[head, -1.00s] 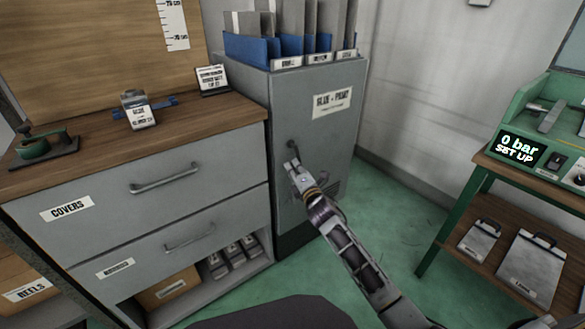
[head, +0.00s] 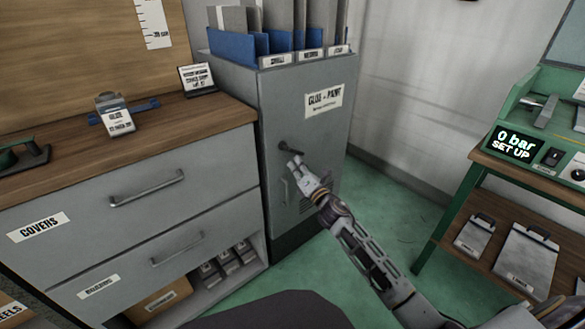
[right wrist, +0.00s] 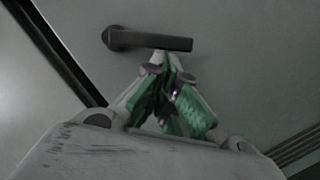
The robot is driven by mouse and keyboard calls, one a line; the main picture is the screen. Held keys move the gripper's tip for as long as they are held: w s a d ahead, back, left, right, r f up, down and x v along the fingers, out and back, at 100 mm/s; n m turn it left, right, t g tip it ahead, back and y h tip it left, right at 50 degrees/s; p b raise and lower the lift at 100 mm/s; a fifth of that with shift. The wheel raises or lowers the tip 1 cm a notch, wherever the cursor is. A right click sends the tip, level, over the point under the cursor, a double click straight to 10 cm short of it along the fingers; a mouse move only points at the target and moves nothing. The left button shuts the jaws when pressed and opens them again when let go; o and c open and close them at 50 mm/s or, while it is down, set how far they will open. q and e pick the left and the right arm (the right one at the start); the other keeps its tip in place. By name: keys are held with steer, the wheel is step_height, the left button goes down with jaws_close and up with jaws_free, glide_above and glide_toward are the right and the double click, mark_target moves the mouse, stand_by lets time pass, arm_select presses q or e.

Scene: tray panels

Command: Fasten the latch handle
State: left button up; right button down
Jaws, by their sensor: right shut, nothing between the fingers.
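The latch handle is a dark lever on the grey "GLUE + PAINT" cabinet door; in the right wrist view the latch handle (right wrist: 150,40) lies about horizontal, its round pivot at the left. In the head view the latch handle (head: 285,147) shows only in part, just beyond my gripper. My right gripper (head: 296,162) is at the cabinet door (head: 330,130), just below the handle. In the right wrist view the fingertips of my right gripper (right wrist: 170,70) are together and empty, close under the lever's free end; I cannot tell whether they touch it. My left gripper is not in view.
A drawer unit (head: 95,195) with a wooden top stands left of the cabinet. Blue and grey files (head: 285,40) stand on the cabinet. A green bench (head: 480,160) with a "0 bar SET UP" display is at the right. Green floor (head: 385,215) is clear between.

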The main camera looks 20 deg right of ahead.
mark_target(301, 154)
steer(key=shift+w+d+r+n, duration=0.1)
steer(key=shift+d+n, duration=0.2)
steer(key=shift+n, duration=0.2)
steer(key=shift+w+d+r+n+y, duration=0.2)
steer(key=shift+d+r+n, duration=0.25)
steer(key=shift+d+r, duration=0.1)
steer(key=shift+w+d+r+n+y, duration=0.2)
steer(key=shift+d+r+n, duration=0.25)
steer(key=shift+d, duration=0.1)
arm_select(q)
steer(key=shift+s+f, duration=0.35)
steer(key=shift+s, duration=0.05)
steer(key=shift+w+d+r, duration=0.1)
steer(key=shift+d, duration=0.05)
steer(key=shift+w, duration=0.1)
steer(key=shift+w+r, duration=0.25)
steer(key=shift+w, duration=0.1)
